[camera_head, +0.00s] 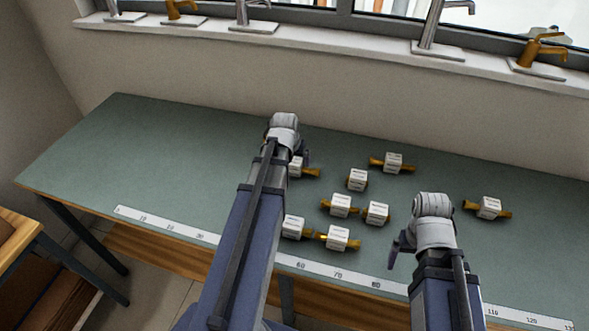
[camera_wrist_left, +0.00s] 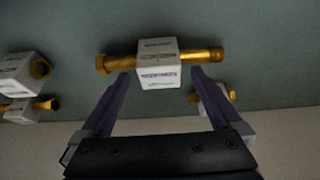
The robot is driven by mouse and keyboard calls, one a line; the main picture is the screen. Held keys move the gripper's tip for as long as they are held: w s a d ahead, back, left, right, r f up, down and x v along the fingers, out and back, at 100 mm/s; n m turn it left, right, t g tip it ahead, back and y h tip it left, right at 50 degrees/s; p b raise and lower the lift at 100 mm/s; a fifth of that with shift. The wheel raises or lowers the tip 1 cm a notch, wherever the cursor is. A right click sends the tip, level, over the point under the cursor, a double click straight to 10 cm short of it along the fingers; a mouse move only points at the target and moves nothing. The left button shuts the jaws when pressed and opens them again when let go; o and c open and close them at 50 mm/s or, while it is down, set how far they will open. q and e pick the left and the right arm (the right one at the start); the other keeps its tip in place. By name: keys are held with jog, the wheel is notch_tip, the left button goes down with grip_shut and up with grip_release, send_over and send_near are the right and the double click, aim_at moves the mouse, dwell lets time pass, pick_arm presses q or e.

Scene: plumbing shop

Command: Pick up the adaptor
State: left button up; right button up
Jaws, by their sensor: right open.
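Several brass adaptors with white labelled blocks around their middles lie on the green bench top; the print is too small to read. One adaptor (camera_head: 297,168) is partly hidden by my left gripper (camera_head: 301,158). In the left wrist view, an adaptor (camera_wrist_left: 158,62) lies crosswise just ahead of my left gripper (camera_wrist_left: 161,75), whose fingers are apart, one toward each side of its white block, with nothing held. My right gripper (camera_head: 400,248) is open, over the bench's front part, left of the far-right adaptor (camera_head: 489,208).
Other adaptors lie close together at the middle: one at the back (camera_head: 393,162), one in the middle (camera_head: 340,206), one at the front (camera_head: 338,239). A white ruler strip (camera_head: 180,228) runs along the front edge. The bench's left half (camera_head: 150,155) is clear. Taps stand on the windowsill (camera_head: 330,40) behind.

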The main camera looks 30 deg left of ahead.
pick_arm(q)
grip_shut()
dwell(0.6)
jog(key=shift+r, duration=0.1)
